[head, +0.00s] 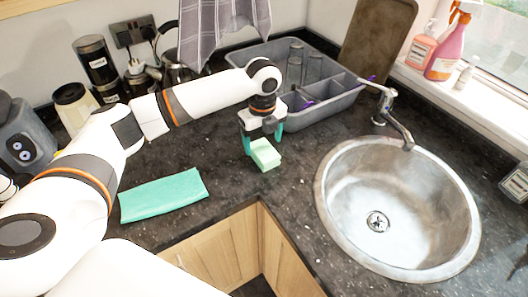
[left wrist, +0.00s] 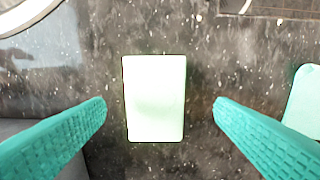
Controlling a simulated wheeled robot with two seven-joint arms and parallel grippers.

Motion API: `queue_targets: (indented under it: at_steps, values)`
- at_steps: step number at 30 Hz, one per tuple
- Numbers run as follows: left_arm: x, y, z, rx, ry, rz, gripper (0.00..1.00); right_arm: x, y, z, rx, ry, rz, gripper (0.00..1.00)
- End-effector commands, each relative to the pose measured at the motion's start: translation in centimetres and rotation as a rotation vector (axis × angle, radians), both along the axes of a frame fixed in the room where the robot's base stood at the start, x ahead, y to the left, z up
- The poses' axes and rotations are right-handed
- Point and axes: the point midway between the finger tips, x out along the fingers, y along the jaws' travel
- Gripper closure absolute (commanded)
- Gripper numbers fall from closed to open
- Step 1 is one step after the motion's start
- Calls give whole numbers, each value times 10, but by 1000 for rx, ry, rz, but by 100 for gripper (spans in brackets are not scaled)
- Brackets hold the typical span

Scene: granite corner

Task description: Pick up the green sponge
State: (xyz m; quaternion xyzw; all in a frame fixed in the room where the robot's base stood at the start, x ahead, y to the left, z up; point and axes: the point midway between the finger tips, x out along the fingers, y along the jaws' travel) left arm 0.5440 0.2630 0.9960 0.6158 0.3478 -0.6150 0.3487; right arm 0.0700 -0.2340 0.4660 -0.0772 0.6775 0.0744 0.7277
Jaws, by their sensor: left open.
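The green sponge (head: 265,154) is a small pale green block lying on the dark granite worktop, left of the sink. In the left wrist view the sponge (left wrist: 155,98) shows as a pale rectangle between the two teal fingers. My left gripper (head: 262,140) is just above and around the sponge, pointing down. In the left wrist view the left gripper (left wrist: 160,108) is open, with a gap on each side of the sponge. My right gripper is not in view.
A teal cloth (head: 163,195) lies on the worktop to the left. A grey dish rack (head: 335,107) stands behind the gripper. The round steel sink (head: 340,190) is to the right, with a tap (head: 392,115). The worktop's front corner edge is close.

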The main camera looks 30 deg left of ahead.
Motion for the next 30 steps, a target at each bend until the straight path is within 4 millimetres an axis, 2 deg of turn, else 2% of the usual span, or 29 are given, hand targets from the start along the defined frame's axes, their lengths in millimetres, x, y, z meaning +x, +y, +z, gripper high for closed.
queue_targets:
  at_steps: [6,10,19,28,30]
  values:
    - [5,1,-27,1,5,0,22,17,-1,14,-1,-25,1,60]
    - [5,1,-45,1,4,-1,22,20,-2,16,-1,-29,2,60]
    - [5,1,-52,1,1,-1,22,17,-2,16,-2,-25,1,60]
    - [5,1,-51,1,1,-1,69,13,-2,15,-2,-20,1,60]
    - [5,1,-51,1,1,-1,69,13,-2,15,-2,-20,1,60]
